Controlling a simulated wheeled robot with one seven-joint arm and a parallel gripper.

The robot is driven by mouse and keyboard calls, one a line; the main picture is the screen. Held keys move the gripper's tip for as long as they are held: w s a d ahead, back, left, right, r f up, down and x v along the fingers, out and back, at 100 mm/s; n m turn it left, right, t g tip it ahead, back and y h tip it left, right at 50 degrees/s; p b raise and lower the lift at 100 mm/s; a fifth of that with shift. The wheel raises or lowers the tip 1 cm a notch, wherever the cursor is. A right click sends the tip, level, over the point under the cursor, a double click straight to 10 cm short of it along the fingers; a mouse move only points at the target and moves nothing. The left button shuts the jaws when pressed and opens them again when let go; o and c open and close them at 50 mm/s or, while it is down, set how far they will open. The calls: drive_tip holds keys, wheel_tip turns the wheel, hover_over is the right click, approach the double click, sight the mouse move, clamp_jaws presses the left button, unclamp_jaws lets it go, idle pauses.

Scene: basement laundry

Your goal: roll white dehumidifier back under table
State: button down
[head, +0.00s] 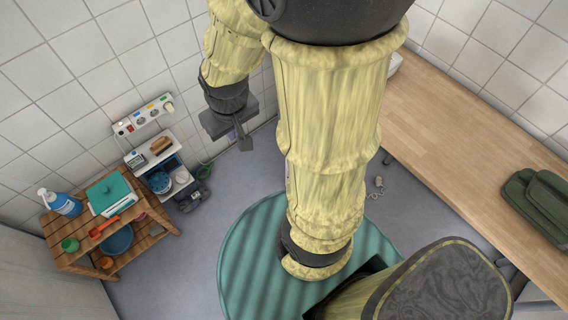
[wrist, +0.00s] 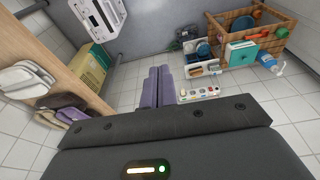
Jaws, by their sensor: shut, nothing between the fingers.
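A white boxy appliance with dark panels, which looks like the dehumidifier (wrist: 98,16), is cut off at the top left of the wrist view, beside the table. I cannot make it out in the head view, where my arm covers much of the floor. The wooden table (head: 455,130) runs along the right of the head view; its edge (wrist: 62,72) shows at the left of the wrist view. My gripper (head: 245,143) is shut and empty near the tiled back wall, apart from the appliance. Its fingers (wrist: 159,70) lie together in the wrist view.
A round green mat (head: 245,265) covers the middle floor.

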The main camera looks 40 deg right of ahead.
drive_tip(key=w+d+f+n+g+h+b, duration=0.2)
drive_tip(key=d+f+n+b, duration=0.1)
drive_tip(key=f+b, duration=0.8)
drive_tip(key=w+d+f+n+g+h+b, duration=0.1)
drive_tip(key=d+f+n+h+b, duration=0.15)
drive_tip(key=f+b, duration=0.8)
drive_tip(key=w+d+f+n+g+h+b, duration=0.2)
drive_tip(key=f+n+b, duration=0.3)
drive_tip(key=f, duration=1.1)
drive_tip(key=w+d+f+n+t+h+b, duration=0.1)
drive_tip(key=w+f+n+h+b, duration=0.3)
drive_tip(key=f+b, duration=0.6)
drive_tip(key=w+d+f+n+t+h+b, duration=0.2)
drive_tip(key=w+f+b, duration=0.4)
drive_tip(key=f+b, duration=0.5)
wheel_tip(320, 180, down, 3)
drive_tip(key=shift+d+n+t+h, duration=0.3)
drive_tip(key=shift+d+n+h, duration=0.45)
drive_tip(key=shift+n+h, duration=0.3)
drive_tip(key=shift+s, duration=0.1)
drive_tip(key=s+b+x, duration=0.1)
drive_tip(key=b+x, duration=0.7)
drive_tip(key=x, duration=0.6)
drive_tip(key=shift+w, duration=0.5)
